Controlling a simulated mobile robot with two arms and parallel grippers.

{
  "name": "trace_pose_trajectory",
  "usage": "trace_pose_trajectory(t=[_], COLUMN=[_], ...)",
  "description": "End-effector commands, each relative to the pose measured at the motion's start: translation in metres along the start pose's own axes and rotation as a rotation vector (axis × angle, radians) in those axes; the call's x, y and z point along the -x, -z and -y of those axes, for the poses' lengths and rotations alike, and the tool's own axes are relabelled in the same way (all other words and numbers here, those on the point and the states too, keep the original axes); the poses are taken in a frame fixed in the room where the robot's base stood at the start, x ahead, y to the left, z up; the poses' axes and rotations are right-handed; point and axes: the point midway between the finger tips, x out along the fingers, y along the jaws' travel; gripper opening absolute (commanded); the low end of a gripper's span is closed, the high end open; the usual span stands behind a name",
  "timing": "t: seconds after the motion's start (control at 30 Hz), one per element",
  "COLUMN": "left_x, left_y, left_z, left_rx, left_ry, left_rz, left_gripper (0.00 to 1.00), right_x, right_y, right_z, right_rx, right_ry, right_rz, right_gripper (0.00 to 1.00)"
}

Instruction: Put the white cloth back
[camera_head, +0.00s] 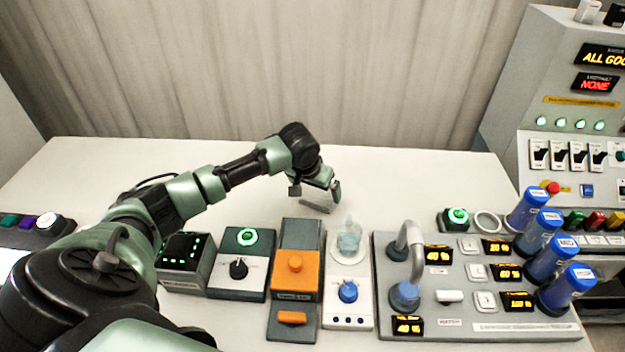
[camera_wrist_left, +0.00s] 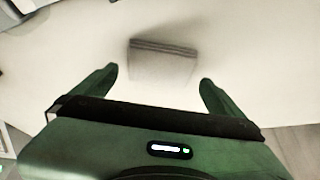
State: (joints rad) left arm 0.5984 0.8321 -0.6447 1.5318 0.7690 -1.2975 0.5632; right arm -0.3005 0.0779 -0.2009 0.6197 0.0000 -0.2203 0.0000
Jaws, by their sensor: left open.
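The white cloth (camera_wrist_left: 163,62) is a folded, flat, pale block with layered edges along its far side. It lies on the white tabletop in the left wrist view. My left gripper (camera_wrist_left: 158,76) is open, with one finger to each side of the cloth and clear gaps between. In the head view my left gripper (camera_head: 318,191) points down at the table behind the row of devices. A faint grey edge shows just under it there, but the cloth itself is hard to make out against the table. My right gripper is not in view.
A glass beaker (camera_head: 349,238) on a white stirrer stands close by, right of the gripper. An orange device (camera_head: 295,265) is in front. A grey panel (camera_head: 460,322) with a curved pipe and blue cylinders (camera_head: 528,207) is at right. The table's back left is clear.

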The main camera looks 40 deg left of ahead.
Motion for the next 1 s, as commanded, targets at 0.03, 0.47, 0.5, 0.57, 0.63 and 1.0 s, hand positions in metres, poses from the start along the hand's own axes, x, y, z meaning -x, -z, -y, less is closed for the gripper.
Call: trace_pose_trajectory(t=[0.03, 0.47, 0.5, 0.57, 0.63, 1.0], left_x=[0.012, 0.081, 0.083, 0.085, 0.086, 0.1], left_y=[0.001, 0.0, 0.0, 0.0, 0.0, 0.006], left_z=[0.0, 0.0, 0.0, 0.0, 0.0, 0.0], left_rx=[0.0, 0.001, 0.001, 0.001, 0.001, 0.001], left_ry=[-0.001, -0.001, 0.0, -0.001, -0.001, -0.001], left_rz=[-0.004, -0.001, 0.0, 0.0, 0.001, 0.0], left_gripper=[1.0, 1.0, 1.0, 1.0, 1.0, 1.0], right_x=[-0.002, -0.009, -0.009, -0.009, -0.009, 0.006], right_y=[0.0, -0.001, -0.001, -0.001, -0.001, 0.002], right_z=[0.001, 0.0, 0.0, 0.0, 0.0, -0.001], right_rx=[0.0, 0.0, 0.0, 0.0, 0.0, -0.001], right_ry=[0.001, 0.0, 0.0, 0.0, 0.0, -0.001], right_rz=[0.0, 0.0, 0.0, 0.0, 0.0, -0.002], right_gripper=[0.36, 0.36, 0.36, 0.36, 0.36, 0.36])
